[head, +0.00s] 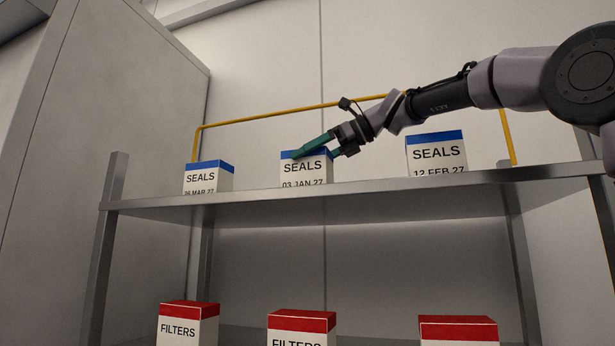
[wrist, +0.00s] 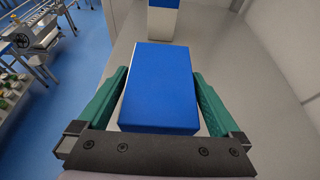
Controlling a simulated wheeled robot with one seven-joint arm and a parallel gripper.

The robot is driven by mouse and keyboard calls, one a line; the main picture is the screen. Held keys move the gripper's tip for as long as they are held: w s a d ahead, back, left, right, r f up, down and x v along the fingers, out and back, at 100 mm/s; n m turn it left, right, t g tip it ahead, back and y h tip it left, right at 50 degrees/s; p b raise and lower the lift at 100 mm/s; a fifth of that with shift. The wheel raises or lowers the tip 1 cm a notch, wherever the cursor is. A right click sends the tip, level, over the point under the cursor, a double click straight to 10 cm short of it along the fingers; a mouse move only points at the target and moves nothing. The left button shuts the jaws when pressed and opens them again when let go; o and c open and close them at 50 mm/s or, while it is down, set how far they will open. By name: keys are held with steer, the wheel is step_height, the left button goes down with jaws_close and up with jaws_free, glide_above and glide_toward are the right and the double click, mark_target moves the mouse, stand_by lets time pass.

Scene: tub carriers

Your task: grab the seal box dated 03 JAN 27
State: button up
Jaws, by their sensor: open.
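The seal box dated 03 JAN 27 (head: 305,172) is white with a blue top and stands upright in the middle of the upper shelf (head: 370,192). Its blue top (wrist: 159,88) fills the middle of the wrist view. My gripper (head: 312,148) is at the box's top, and its green fingers (wrist: 162,82) are open, one on each side of the box. A gap shows at the right finger; the left finger is very close, and I cannot tell if it touches. The lower part of the box front is cut off by the shelf edge in the head view.
A seal box dated 26 MAR 27 (head: 208,177) stands to the left and one dated 12 FEB 27 (head: 437,153) to the right. Red-topped filter boxes (head: 302,322) stand below. A yellow rail (head: 290,111) runs behind the upper boxes. Another blue-topped box (wrist: 163,20) is ahead in the wrist view.

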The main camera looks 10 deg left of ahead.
steer(key=shift+a, duration=0.2)
steer(key=c, duration=1.4)
steer(key=shift+c, duration=0.2)
